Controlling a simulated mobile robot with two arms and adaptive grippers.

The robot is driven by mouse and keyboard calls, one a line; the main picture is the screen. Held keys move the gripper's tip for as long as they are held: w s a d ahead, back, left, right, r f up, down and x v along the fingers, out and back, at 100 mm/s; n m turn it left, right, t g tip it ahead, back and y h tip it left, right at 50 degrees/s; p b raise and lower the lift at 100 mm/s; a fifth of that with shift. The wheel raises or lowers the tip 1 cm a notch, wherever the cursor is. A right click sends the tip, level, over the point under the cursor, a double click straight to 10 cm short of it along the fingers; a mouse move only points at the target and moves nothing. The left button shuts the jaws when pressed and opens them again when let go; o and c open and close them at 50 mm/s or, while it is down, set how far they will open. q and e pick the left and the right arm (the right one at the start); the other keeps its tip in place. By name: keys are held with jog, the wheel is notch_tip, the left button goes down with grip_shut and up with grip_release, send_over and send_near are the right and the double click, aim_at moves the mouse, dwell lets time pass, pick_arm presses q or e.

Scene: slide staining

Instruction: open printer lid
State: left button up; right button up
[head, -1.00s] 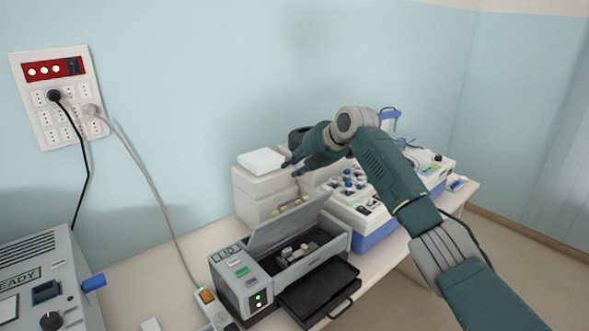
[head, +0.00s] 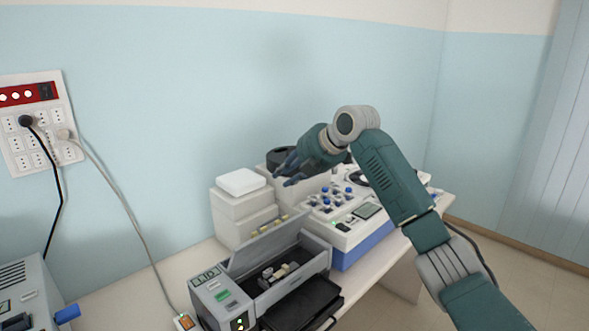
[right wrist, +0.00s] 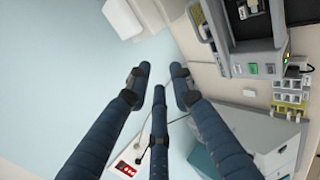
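The printer (head: 318,259) is a grey box on the bench, low in the middle of the head view. Its lid (head: 262,249) stands raised and tilted back, and the dark inside with small light parts shows. My right gripper (head: 284,174) is above and behind the lid, apart from it, with nothing in its fingers. The right wrist view shows its three dark fingers (right wrist: 160,76) spread with gaps between the tips. My left gripper is not in view.
White stacked boxes (head: 241,211) stand behind the printer. A white and blue instrument (head: 365,242) with knobs is to its right. A dark tray (head: 300,306) juts from the printer's front. A cable (head: 124,212) hangs from the wall sockets (head: 40,135) at left.

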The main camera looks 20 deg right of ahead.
jog(key=shift+v, duration=2.25)
